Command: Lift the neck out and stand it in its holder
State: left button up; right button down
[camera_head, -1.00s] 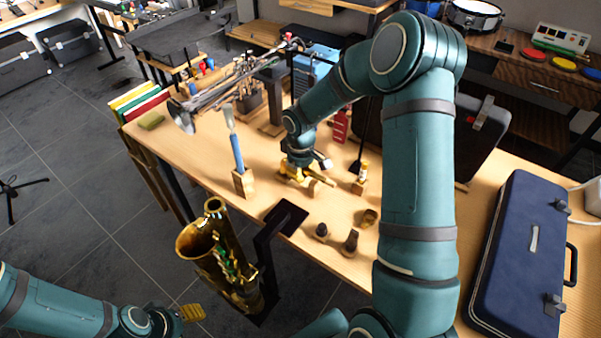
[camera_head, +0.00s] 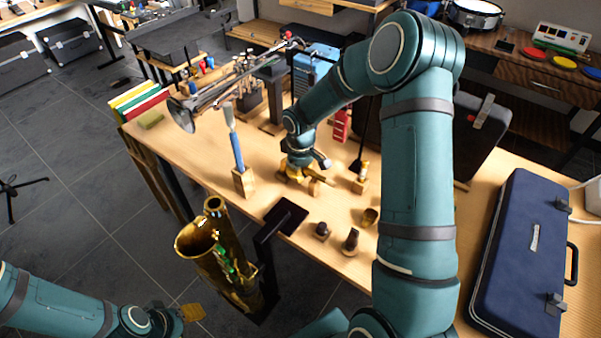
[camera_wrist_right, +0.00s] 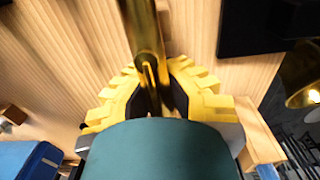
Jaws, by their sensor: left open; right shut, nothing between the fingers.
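A brass tube (camera_head: 315,188), which looks like the neck, shows at my right gripper (camera_head: 298,175), low over the wooden table. In the right wrist view the brass tube (camera_wrist_right: 143,35) runs up the picture from between the yellow fingers of my right gripper (camera_wrist_right: 152,90). The fingers are shut and hold nothing; the contact is partly hidden by a teal part of mine. A brass saxophone (camera_head: 222,257) stands upright at the table's front edge. My left gripper (camera_head: 187,312) is open and empty, below and left of it. I cannot tell which piece is the neck's holder.
A wooden block (camera_head: 243,182) holds an upright blue-handled brush. Another small block (camera_head: 360,186) carries a brass piece. Two dark mouthpieces (camera_head: 350,241) and a brass cap (camera_head: 369,217) stand near the front edge. A navy case (camera_head: 520,255) fills the right end.

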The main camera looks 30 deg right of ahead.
jog(key=shift+f, duration=0.35)
jog(key=c, duration=1.7)
grip_release()
jog(key=o, duration=0.6)
jog(key=shift+o, duration=0.2)
notch_tip(320, 180, up, 12)
